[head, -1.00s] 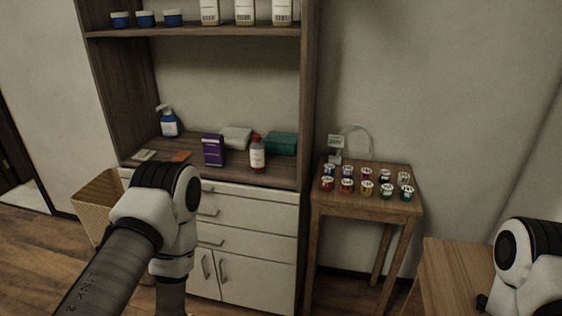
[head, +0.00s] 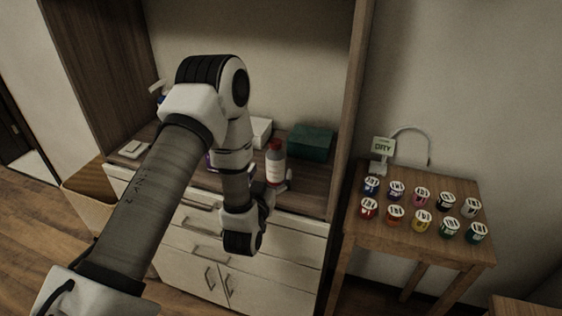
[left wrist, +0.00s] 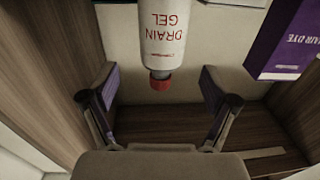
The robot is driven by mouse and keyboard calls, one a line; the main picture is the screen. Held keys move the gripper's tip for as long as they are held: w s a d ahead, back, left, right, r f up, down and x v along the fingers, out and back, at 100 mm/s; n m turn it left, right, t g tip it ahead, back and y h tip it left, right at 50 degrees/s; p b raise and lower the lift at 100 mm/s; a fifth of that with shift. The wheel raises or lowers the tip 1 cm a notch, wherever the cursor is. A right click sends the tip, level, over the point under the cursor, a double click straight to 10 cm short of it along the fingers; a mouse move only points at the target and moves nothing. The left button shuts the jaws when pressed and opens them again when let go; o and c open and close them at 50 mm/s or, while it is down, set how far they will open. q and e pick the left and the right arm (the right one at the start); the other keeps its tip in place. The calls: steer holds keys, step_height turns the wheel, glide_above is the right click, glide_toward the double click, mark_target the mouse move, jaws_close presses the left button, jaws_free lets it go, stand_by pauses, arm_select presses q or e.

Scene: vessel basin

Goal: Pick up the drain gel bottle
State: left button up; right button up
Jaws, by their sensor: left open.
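The drain gel bottle (head: 275,166) is white with red lettering and a red cap. It stands upright on the cabinet's wooden counter. In the left wrist view the bottle (left wrist: 162,38) appears upside down at top centre, its cap pointing down, its label reading "DRAIN GEL". My left gripper (left wrist: 158,90) is open and empty, its two fingers apart to either side of the bottle's line. In the head view the gripper is close in front of the bottle's lower part, largely hidden by my wrist. Whether it touches the bottle cannot be told. My right gripper is not in view.
A purple hair dye box (left wrist: 284,42) stands near the bottle; my arm mostly covers it in the head view. A green box (head: 311,141) and a white item (head: 261,131) sit behind. A side table (head: 400,236) holds several small jars. A shelf upright stands right.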

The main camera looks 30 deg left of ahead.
mark_target(273, 165)
arm_select(q)
steer(key=shift+w+a+r+p, duration=0.2)
steer(key=shift+w+r+p, duration=0.3)
steer(key=shift+w, duration=0.15)
steer(key=w, duration=0.1)
steer(key=w+a+f+p, duration=0.1)
steer(key=w, duration=0.1)
steer(key=w+a, duration=0.1)
steer(key=w, duration=0.1)
steer(key=shift+f+p, duration=0.2)
steer(key=shift+p, duration=0.2)
steer(key=shift+s+r, duration=0.1)
steer(key=shift+s+d+r, duration=0.1)
steer(key=shift+c, duration=0.7)
steer(key=c, duration=1.3)
